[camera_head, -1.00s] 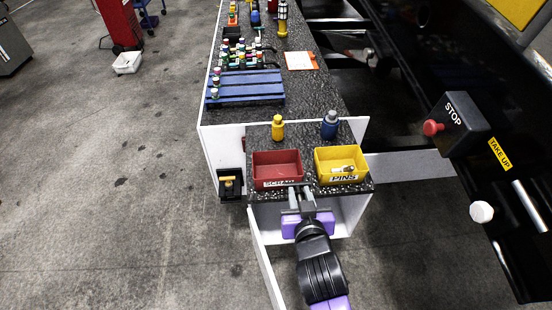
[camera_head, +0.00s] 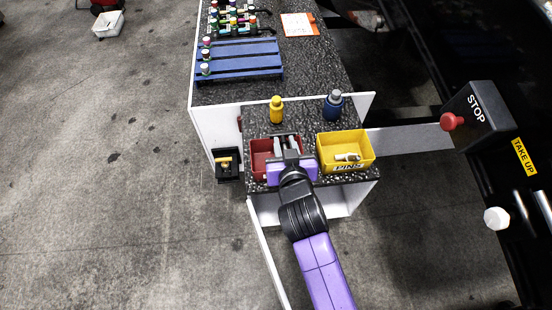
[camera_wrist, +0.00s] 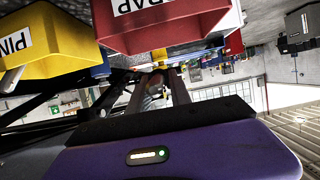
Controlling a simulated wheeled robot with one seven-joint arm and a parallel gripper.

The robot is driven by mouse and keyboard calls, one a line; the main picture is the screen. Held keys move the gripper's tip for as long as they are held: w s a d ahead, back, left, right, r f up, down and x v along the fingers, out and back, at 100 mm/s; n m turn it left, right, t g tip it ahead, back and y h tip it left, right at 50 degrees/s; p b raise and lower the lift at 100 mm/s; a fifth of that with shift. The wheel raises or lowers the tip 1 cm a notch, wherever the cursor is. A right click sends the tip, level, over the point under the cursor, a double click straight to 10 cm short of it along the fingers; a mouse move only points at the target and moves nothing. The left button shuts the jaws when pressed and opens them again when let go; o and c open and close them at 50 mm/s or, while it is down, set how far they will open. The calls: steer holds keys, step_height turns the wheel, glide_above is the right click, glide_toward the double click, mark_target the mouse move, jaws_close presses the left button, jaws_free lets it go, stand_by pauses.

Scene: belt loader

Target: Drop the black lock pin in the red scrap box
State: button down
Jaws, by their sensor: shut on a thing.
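The red scrap box (camera_head: 261,163) stands at the front edge of the dark speckled bench, and my gripper hides part of it. In the wrist view the red scrap box (camera_wrist: 168,28) appears upside down, with part of its label showing. My gripper (camera_head: 286,141) is over the box in the head view, its fingers pointing away from me. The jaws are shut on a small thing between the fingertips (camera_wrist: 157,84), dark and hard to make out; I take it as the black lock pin. I cannot tell whether it is below the box rim.
A yellow PINS box (camera_head: 328,158) holding pale pins stands right of the red box. A yellow bottle (camera_head: 276,111) and a blue bottle (camera_head: 333,106) stand behind. A blue rack (camera_head: 239,61) is farther back. A STOP button box (camera_head: 481,116) is at right.

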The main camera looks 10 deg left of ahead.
steer(key=shift+f+b, duration=1.55)
steer(key=shift+f, duration=0.65)
steer(key=c, duration=1.1)
jaws_free()
steer(key=shift+s, duration=0.1)
steer(key=v, duration=0.7)
steer(key=shift+s+r+b, duration=0.15)
steer(key=shift+s+b, duration=0.15)
steer(key=shift+b, duration=0.05)
